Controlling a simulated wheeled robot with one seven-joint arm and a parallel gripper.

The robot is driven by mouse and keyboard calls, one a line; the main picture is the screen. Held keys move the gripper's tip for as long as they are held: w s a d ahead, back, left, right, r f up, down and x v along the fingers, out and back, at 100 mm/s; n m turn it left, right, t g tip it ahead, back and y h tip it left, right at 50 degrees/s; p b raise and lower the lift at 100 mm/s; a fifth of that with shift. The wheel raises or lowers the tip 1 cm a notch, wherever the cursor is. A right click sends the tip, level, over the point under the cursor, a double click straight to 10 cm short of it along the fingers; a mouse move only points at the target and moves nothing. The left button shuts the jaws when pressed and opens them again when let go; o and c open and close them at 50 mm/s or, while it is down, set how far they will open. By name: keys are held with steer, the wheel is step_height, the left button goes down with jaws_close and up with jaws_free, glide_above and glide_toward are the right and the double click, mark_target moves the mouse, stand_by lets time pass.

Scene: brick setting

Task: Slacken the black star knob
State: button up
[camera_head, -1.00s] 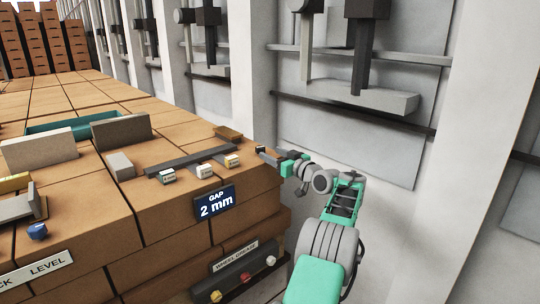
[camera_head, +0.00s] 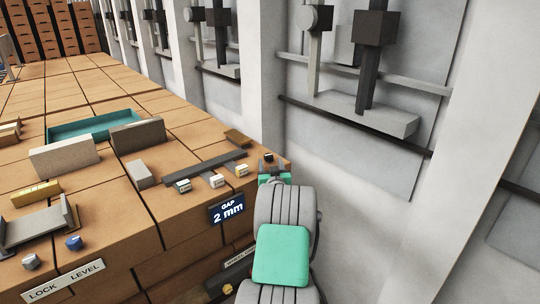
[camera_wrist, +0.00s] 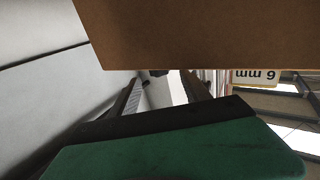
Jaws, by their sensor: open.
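I cannot make out the black star knob for certain in either view. A small black piece (camera_head: 268,157) shows at the right corner of the brick-coloured block, just beyond my gripper; I cannot tell if it is the knob or part of the gripper. My gripper (camera_wrist: 164,77) is open, its two fingers apart in the wrist view with pale surface between them and nothing seen held. In the head view my arm hides most of the gripper.
A brown block face (camera_wrist: 200,35) fills the top of the wrist view. A grey wall borders the right.

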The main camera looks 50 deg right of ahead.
mark_target(269, 158)
steer(key=x, duration=0.3)
steer(key=shift+w+d+p, duration=0.2)
steer(key=shift+p, duration=0.15)
jaws_close()
